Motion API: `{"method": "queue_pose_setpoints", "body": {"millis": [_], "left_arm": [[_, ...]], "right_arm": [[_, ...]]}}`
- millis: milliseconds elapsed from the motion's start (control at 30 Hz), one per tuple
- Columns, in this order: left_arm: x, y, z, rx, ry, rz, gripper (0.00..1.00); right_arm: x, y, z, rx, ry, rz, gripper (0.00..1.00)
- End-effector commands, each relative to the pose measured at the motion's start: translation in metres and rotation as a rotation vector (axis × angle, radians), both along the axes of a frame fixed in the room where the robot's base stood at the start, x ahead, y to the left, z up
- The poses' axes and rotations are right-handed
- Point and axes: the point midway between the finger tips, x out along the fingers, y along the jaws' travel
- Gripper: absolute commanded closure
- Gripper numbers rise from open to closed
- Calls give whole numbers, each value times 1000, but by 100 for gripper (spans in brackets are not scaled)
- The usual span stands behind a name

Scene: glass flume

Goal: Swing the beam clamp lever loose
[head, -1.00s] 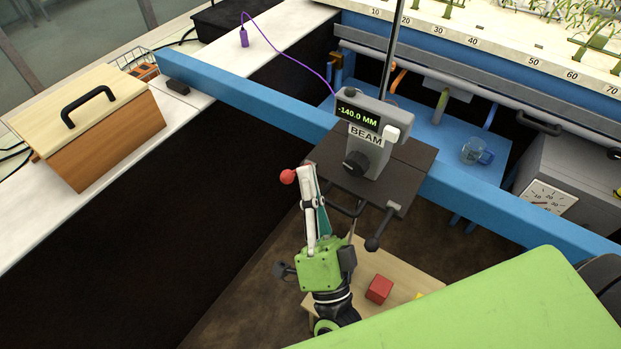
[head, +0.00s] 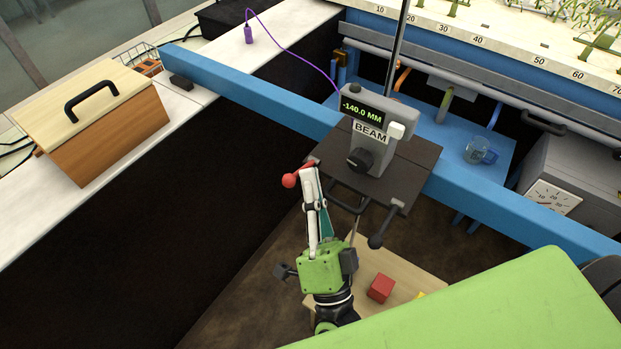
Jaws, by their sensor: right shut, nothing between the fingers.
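The beam clamp lever (head: 304,172) is a short red bar with a round red knob at its left end, at the left edge of the dark carriage plate (head: 408,150) on the blue beam. My right gripper (head: 310,172) is shut and empty. Its fingertips are at the lever, just right of the knob, and appear to be against the bar; I cannot tell for certain whether they touch. The fingers hide part of the area below the lever. The grey BEAM gauge (head: 370,133) on the plate reads -140.0 MM. My left gripper is not in view.
The blue beam (head: 260,98) crosses from upper left to right. A low wooden stand with a red block (head: 380,288) is below. A wooden box (head: 108,140) sits on the left counter.

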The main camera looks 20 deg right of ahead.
Motion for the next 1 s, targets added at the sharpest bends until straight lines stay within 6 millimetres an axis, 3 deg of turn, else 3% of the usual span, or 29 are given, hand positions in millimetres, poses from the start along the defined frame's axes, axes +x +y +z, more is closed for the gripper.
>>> {"method": "queue_pose_setpoints", "body": {"millis": [533,700,1000], "left_arm": [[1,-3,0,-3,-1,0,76],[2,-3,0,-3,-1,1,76],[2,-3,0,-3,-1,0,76]], "right_arm": [[-81,7,-59,-2,5,2,100],[-93,7,-67,-1,2,1,100],[-95,7,-68,-1,1,1,100]]}}
